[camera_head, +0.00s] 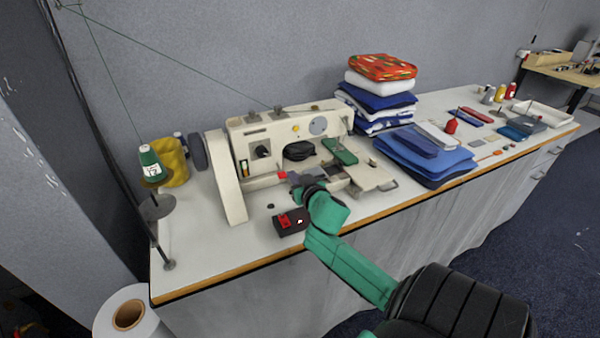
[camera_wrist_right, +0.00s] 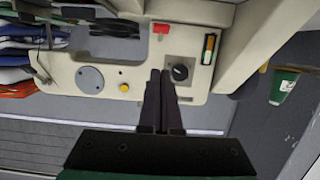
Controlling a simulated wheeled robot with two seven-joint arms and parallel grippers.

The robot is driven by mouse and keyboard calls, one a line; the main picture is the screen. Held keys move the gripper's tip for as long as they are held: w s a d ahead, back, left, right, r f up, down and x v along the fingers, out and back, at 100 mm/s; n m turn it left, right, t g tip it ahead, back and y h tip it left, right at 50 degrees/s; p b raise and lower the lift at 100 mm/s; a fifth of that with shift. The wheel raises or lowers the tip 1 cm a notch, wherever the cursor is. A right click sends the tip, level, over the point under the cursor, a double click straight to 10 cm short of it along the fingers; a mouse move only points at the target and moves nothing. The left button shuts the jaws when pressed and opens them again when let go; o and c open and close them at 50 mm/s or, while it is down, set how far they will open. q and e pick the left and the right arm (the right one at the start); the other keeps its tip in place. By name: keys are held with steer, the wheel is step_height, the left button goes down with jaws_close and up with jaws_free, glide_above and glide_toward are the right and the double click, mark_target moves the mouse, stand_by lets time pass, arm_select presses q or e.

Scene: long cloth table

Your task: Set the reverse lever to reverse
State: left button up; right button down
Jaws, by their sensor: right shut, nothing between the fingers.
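The cream sewing machine (camera_head: 222,178) stands on the long table. A small red-ended lever (camera_head: 282,175) sticks out low on its front, right of the upright end; it is probably the reverse lever. It also shows as a red tab in the right wrist view (camera_wrist_right: 166,30). My right gripper (camera_head: 294,179) is in front of the machine with its fingertips close to the red end. In the right wrist view the two dark fingers (camera_wrist_right: 161,72) lie together, shut and empty, beside the black dial (camera_wrist_right: 180,72). Contact with the lever cannot be told. My left gripper is out of view.
A black box with red switches (camera_head: 291,221) sits at the table's front edge. A green thread cone (camera_head: 151,163) stands at left. Folded blue cloths (camera_head: 426,155) and a stacked pile (camera_head: 379,99) lie to the right. The table's front left is clear.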

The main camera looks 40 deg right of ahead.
steer(key=s, duration=0.1)
steer(key=s+f, duration=0.1)
steer(key=s, duration=0.1)
steer(key=shift+s+a+f+b, duration=0.15)
steer(key=shift+a+b, duration=0.15)
steer(key=shift+a, duration=0.1)
steer(key=shift+s+a+r, duration=0.15)
steer(key=shift+s+r, duration=0.05)
steer(key=shift+s, duration=0.05)
